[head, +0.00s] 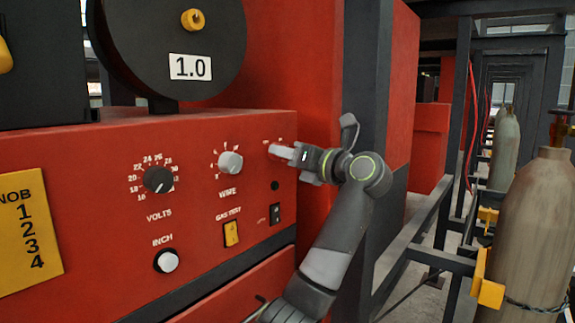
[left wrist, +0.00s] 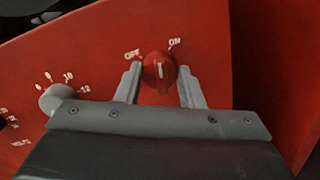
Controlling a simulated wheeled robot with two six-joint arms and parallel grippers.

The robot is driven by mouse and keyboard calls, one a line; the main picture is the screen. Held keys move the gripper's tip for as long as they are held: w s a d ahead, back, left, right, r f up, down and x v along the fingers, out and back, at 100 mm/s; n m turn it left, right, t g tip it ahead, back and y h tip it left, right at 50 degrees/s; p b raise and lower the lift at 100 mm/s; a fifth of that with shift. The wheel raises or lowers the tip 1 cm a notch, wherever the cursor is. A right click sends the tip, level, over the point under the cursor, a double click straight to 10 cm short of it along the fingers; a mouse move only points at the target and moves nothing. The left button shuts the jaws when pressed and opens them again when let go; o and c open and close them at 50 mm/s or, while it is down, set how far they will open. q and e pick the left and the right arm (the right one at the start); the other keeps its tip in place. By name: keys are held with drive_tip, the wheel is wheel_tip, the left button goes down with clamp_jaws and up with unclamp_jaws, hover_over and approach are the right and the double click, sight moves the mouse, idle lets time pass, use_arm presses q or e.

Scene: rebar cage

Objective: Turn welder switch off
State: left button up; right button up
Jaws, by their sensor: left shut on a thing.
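The welder (head: 210,150) is a red box with a front panel of knobs and switches. Its round red switch (left wrist: 159,72) shows in the left wrist view, with the label OFF at its upper left and ON at its upper right. The white mark on the switch points up, between the two labels. My left gripper (head: 283,152) reaches the upper right of the panel in the head view. In the head view the gripper hides the switch. My right gripper is not in view.
The grey wire knob (head: 230,162), black volts knob (head: 158,180), white inch button (head: 167,261) and yellow gas test switch (head: 231,234) are on the same panel. A black spool (head: 160,50) stands on top. Gas cylinders (head: 530,220) and grey rails (head: 410,230) are at the right.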

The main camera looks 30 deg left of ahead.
use_arm(q)
drive_tip(key=shift+w+f+n+g+y+b, duration=0.1)
drive_tip(key=shift+n+g+y+b, duration=0.2)
drive_tip(key=shift+n+b, duration=1.85)
drive_tip(key=shift+n+g+y+b, duration=0.1)
drive_tip(key=shift+n+g+b, duration=0.35)
drive_tip(key=shift+n, duration=3.4)
drive_tip(key=o, duration=1)
drive_tip(key=d+b, duration=0.1)
drive_tip(key=d, duration=0.4)
drive_tip(key=s+d+f+b, duration=0.1)
drive_tip(key=d, duration=0.5)
drive_tip(key=d+b, duration=0.1)
drive_tip(key=d, duration=0.5)
drive_tip(key=shift+s+d+f, duration=0.2)
drive_tip(key=shift+d+f, duration=0.05)
drive_tip(key=shift+f, duration=0.1)
